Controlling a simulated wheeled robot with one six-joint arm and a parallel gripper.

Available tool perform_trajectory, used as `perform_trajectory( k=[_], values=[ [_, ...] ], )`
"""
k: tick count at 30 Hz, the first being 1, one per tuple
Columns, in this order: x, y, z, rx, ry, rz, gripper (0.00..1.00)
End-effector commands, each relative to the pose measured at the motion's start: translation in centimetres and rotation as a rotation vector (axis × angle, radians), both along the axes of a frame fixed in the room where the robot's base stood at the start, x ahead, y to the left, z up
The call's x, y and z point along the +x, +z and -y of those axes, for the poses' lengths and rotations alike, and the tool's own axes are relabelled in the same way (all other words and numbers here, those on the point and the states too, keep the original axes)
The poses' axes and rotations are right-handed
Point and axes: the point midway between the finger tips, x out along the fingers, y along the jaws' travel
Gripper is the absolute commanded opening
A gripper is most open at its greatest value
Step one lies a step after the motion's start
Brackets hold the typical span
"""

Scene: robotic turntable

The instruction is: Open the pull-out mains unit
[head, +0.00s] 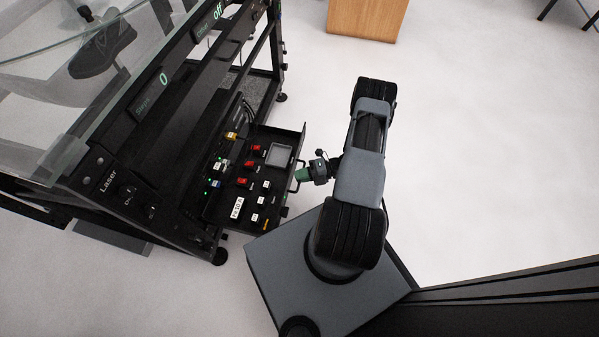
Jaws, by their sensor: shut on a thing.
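The pull-out mains unit (285,136) is a black drawer-like panel with red switches, a grey square display, several sockets and small green lights. It stands out to the right from the lower frame of the black turntable rig. My gripper (302,175), with greenish fingers, is at this edge and shut on the handle. The fingertips are small in the picture, and the exact grip on the handle is hard to make out.
The black rig (165,120) with a glass top and lit displays fills the left side. A wooden box (366,18) stands at the top. The pale floor (480,150) to the right is clear. Dark chair or table legs show at the top right.

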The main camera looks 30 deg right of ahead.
Motion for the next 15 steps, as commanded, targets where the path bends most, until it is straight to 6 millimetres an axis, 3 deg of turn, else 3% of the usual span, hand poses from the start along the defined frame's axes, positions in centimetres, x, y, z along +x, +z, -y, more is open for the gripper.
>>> perform_trajectory(
  k=[11, 12, 15],
  values=[
    [-0.18, 0.03, 0.02, 0.001, 0.006, 0.000, 0.00],
    [-0.18, 0.03, 0.02, 0.001, 0.006, 0.000, 0.11],
    [-0.17, 0.02, 0.04, 0.001, 0.005, -0.001, 0.19]
  ],
)
